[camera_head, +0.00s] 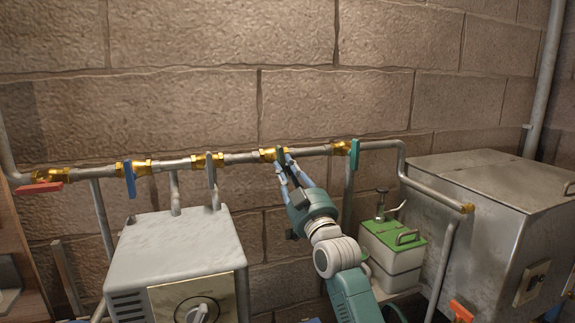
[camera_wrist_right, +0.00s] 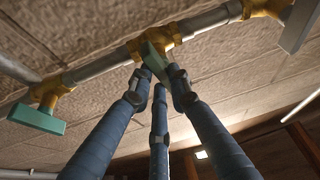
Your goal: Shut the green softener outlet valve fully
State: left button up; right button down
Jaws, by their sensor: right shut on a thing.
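A green valve handle (camera_head: 280,155) sits on a brass valve body (camera_head: 267,155) on the wall pipe, right of the grey handle. My right gripper (camera_head: 284,163) reaches up to it from below. In the right wrist view, the gripper (camera_wrist_right: 160,78) has its fingers shut around the green handle (camera_wrist_right: 153,58), which lies across the pipe. The fingers hide part of the handle. A teal handle (camera_head: 354,153) is on another valve to the right, also across the pipe; it shows at left in the right wrist view (camera_wrist_right: 38,118). My left gripper is not in view.
Along the same pipe are a grey handle (camera_head: 210,168), a blue handle (camera_head: 129,180) and a red handle (camera_head: 40,188). A grey unit (camera_head: 180,250) stands below left. A green-topped container (camera_head: 393,245) and a metal tank (camera_head: 480,215) stand at right.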

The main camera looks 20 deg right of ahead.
jog(key=shift+a+m+h+p, duration=0.1)
jog(key=shift+m+h+p, duration=0.4)
jog(key=shift+m, duration=0.8)
jog(key=shift+h, duration=0.3)
jog(key=c, duration=1.6)
grip_release()
jog(key=v, duration=1.2)
jog(key=shift+f, duration=0.1)
